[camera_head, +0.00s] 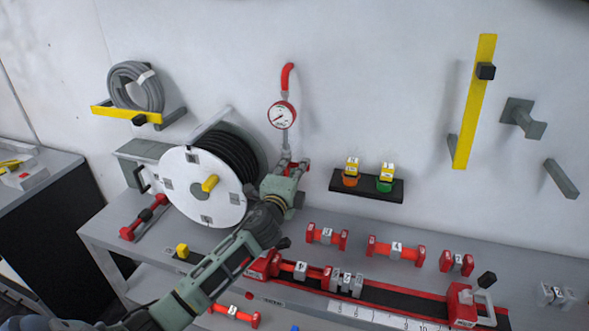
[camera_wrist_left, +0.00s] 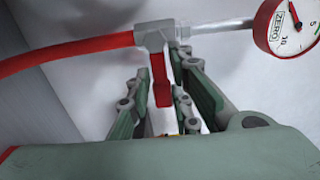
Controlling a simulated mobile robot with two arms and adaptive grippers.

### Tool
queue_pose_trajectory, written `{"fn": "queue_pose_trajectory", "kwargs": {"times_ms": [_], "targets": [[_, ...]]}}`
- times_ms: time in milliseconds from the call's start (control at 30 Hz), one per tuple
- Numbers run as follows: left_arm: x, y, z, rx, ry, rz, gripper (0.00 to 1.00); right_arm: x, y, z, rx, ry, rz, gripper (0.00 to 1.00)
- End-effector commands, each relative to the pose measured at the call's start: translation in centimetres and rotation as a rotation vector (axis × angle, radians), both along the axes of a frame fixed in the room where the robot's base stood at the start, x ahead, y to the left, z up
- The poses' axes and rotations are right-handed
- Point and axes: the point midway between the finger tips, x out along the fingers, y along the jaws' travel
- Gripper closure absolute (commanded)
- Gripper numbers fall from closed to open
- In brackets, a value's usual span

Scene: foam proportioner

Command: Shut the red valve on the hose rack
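The red valve lever (camera_wrist_left: 159,82) hangs down from a grey metal valve body (camera_wrist_left: 156,36) in the left wrist view. A red hose (camera_wrist_left: 65,55) runs off to the left of the body, and a pressure gauge (camera_wrist_left: 286,28) sits to its right. In the head view the gauge (camera_head: 282,115) is on the back wall, with the valve below it partly hidden by my gripper. My left gripper (camera_head: 287,177) reaches up to the valve. Its fingers (camera_wrist_left: 162,88) are apart on either side of the lever, with a visible gap on the left. My right gripper is not seen.
A white hose reel (camera_head: 205,209) with a yellow knob stands just left of my left gripper. A small wall shelf (camera_head: 352,189) with orange and green items is to the right. Several red-ended parts (camera_head: 396,250) and a red-edged rail (camera_head: 400,302) lie on the grey bench below.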

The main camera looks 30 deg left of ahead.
Motion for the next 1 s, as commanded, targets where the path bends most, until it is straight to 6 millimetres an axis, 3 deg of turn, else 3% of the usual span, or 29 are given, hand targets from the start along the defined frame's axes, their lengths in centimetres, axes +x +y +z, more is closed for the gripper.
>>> {"fn": "queue_pose_trajectory", "kwargs": {"times_ms": [167,567,1000], "targets": [[0.0,0.0,-0.1,-0.003,0.000,0.000,0.64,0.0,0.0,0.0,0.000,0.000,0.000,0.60],[-0.7,-0.2,-0.2,-0.006,0.001,-0.001,0.64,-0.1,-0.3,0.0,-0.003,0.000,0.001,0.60],[-8.7,-2.1,-0.2,-0.005,0.003,-0.001,0.64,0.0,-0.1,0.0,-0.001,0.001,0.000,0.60]]}}
